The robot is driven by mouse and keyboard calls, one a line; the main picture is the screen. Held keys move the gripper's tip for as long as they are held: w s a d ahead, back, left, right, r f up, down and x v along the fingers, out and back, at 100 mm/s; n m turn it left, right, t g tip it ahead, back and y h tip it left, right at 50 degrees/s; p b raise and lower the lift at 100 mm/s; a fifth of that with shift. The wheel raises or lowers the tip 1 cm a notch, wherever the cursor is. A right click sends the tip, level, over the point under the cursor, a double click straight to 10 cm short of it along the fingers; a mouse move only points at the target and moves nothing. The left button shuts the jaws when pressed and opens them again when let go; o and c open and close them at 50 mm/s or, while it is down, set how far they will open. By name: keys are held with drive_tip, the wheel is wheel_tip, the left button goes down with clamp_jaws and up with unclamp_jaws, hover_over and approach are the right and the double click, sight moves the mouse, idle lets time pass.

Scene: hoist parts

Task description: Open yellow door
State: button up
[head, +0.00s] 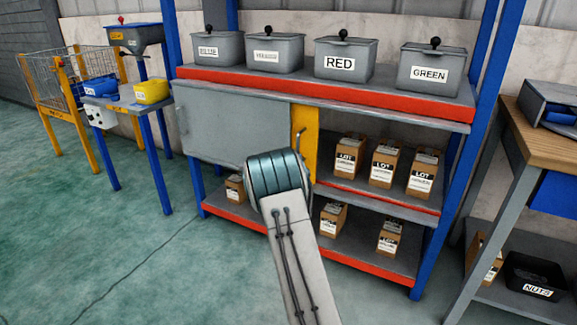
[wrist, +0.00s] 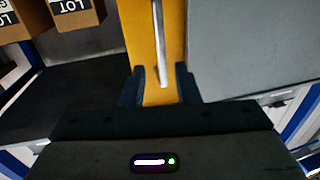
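The yellow door (head: 305,135) shows as a narrow upright strip on the shelf's middle level, at the right end of a grey panel (head: 225,125). It also shows in the wrist view (wrist: 142,40), between the grey panel (wrist: 250,50) and the open shelf space. A slim metal handle (wrist: 158,45) runs along it; its top shows in the head view (head: 299,138). My gripper (wrist: 158,78) is open, with a dark finger on each side of the handle's end. Gaps show between the handle and both fingers. In the head view my arm hides the gripper.
Several labelled cartons (head: 382,163) stand on the shelves to the right of the door. Grey lidded bins (head: 346,60) stand on the top shelf (head: 250,78). A blue post (head: 452,190) and a wooden-topped bench (head: 545,120) stand at right. The floor (head: 130,235) at left is clear.

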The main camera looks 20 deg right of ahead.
drive_tip(key=shift+p+v, duration=0.4)
drive_tip(key=shift+v, duration=2.5)
